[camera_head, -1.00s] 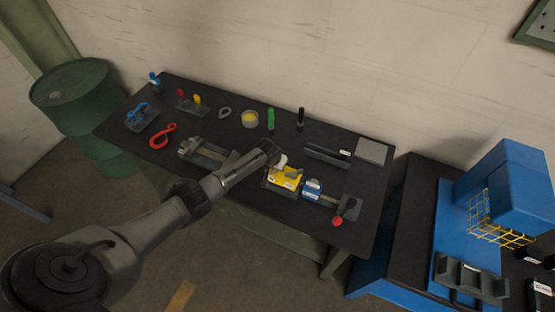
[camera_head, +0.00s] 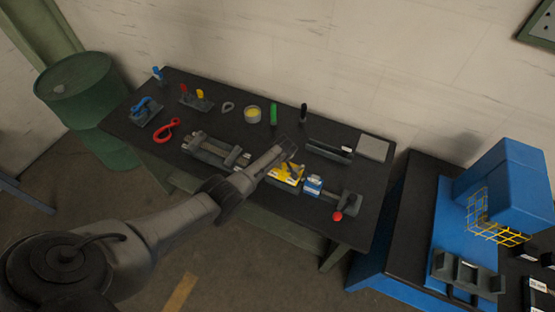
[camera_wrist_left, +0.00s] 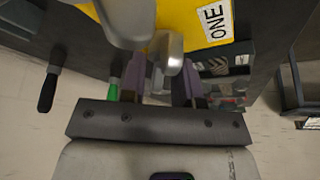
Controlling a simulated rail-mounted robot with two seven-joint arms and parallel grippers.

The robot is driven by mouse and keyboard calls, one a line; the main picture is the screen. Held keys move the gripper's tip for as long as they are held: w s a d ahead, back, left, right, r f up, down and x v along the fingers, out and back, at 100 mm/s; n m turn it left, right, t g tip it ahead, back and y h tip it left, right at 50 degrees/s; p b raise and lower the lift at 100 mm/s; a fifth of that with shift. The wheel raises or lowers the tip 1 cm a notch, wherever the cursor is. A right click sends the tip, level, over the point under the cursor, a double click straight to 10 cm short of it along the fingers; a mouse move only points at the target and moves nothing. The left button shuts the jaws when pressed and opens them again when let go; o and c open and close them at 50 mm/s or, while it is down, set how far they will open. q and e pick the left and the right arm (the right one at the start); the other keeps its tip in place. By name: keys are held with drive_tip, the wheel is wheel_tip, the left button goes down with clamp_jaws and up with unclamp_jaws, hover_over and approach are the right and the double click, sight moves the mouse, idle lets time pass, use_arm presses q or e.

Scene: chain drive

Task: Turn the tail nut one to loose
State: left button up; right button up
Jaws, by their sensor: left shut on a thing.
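The yellow block (camera_head: 284,180) sits on the dark bench beside the blue block (camera_head: 313,187). In the left wrist view the yellow block (camera_wrist_left: 192,18) fills the top, with a white label reading ONE. A grey metal piece (camera_wrist_left: 168,48), apparently tail nut one, stands out from it. My left gripper (camera_head: 289,152) is at the yellow block, its fingers (camera_wrist_left: 161,82) on either side of the grey piece and shut on it. The fingers and block hide part of the piece, so its turn angle cannot be told. My right gripper is in neither view.
A grey slide fixture (camera_head: 215,150) lies left of the gripper. A lever with a red knob (camera_head: 338,215) stands right of the blue block. Green (camera_head: 273,114) and black (camera_head: 303,113) upright handles stand behind. The bench front right is mostly clear.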

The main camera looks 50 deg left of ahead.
use_arm(q)
drive_tip(key=n+b, duration=0.1)
drive_tip(key=n, duration=0.1)
drive_tip(key=n+g+b, duration=0.1)
drive_tip(key=shift+s+f+n+g, duration=0.15)
drive_tip(key=shift+f+n+g, duration=0.15)
drive_tip(key=shift+n, duration=0.1)
drive_tip(key=n+b, duration=0.1)
drive_tip(key=n+g+b, duration=0.1)
drive_tip(key=n, duration=0.1)
drive_tip(key=shift+s+n, duration=0.2)
drive_tip(key=shift+n, duration=0.1)
drive_tip(key=n+g+b, duration=0.1)
drive_tip(key=n+b, duration=0.1)
drive_tip(key=n, duration=0.1)
drive_tip(key=n+g+h+b, duration=0.1)
drive_tip(key=n+b, duration=0.1)
drive_tip(key=shift+s+d+n, duration=0.15)
drive_tip(key=shift+s+n, duration=0.05)
drive_tip(key=shift+n, duration=0.2)
drive_tip(key=shift+n+g+h+b, duration=0.3)
drive_tip(key=shift+n+h+b, duration=0.2)
drive_tip(key=shift+n+b, duration=0.5)
drive_tip(key=shift+s+n, duration=0.1)
drive_tip(key=shift+n, duration=0.2)
drive_tip(key=shift+r, duration=0.1)
drive_tip(key=o, duration=0.6)
drive_tip(key=shift+d, duration=0.1)
drive_tip(key=shift+c, duration=0.2)
drive_tip(key=shift+r, duration=0.1)
